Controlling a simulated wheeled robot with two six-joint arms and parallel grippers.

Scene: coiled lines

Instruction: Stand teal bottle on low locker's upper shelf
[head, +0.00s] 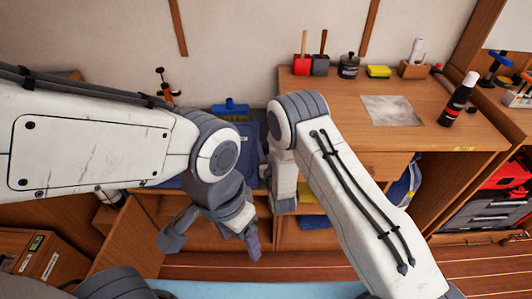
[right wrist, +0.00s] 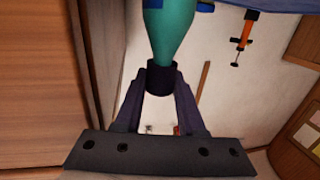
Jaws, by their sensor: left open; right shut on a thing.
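The teal bottle (right wrist: 172,28) shows in the right wrist view, cut off by the top edge. My right gripper (right wrist: 160,85) is shut on its dark neck end. In the head view the bottle is hidden, and my right arm covers most of that gripper. My left gripper (head: 211,243) is open and empty, in front of the low wooden locker (head: 290,238). The locker's front is open and its boards show between and beside my arms. My arms hide much of its inside, so I cannot tell how far the bottle is from the upper shelf.
An open wooden door (head: 127,242) stands at the left. A blue-headed brush (head: 230,110) is behind my left arm. A wood panel (right wrist: 40,80) rises close beside my right gripper.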

